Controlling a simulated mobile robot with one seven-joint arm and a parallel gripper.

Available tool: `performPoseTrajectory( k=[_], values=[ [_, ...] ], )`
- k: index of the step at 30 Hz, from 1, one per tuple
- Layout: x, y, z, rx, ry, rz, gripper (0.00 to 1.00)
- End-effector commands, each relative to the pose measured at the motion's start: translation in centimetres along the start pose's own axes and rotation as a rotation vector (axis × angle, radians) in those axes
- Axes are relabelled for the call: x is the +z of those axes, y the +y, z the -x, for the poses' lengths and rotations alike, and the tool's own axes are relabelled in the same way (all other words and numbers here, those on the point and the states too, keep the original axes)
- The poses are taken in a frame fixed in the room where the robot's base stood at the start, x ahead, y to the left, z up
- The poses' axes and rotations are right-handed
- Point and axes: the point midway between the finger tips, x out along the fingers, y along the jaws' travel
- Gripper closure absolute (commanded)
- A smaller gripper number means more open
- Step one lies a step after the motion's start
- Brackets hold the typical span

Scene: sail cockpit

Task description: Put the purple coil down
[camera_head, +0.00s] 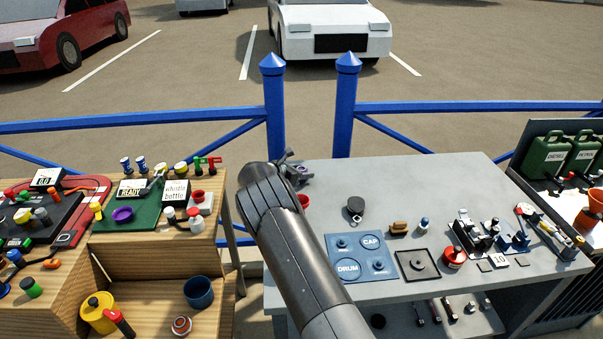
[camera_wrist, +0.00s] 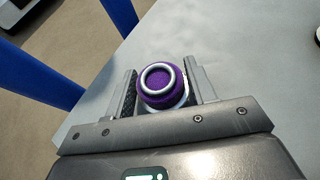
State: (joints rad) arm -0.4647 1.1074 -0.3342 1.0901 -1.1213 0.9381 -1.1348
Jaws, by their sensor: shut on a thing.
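My gripper (camera_wrist: 160,90) is shut on the purple coil (camera_wrist: 160,83), a rounded purple piece with a pale ring on its top. The coil sits between the two fingers in the wrist view, with the grey table (camera_wrist: 235,50) behind and below it. In the head view my gripper (camera_head: 294,166) is over the far left corner of the grey table (camera_head: 440,178), largely hidden by my arm. A little purple shows beside it. I cannot tell whether the coil touches the table top.
A red cup (camera_head: 303,201) stands close to my arm. A dark round item (camera_head: 355,207), a blue DRUM and CAP board (camera_head: 350,270) and a dark square tray (camera_head: 418,265) lie to the right. The table's back middle is clear. Blue railing posts (camera_head: 345,110) stand behind.

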Motion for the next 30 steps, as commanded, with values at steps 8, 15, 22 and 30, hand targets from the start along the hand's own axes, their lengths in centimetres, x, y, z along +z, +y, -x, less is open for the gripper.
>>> performPoseTrajectory(
  k=[8,15,22,30],
  values=[
    [-0.3,0.02,-0.16,0.001,-0.001,-0.003,0.8],
    [-0.57,0.01,-0.26,0.001,-0.001,-0.002,0.4],
    [-0.57,0.0,-0.26,0.0,-0.001,-0.002,0.28],
    [-0.32,0.07,0.45,0.002,-0.001,-0.002,0.28]
  ],
)
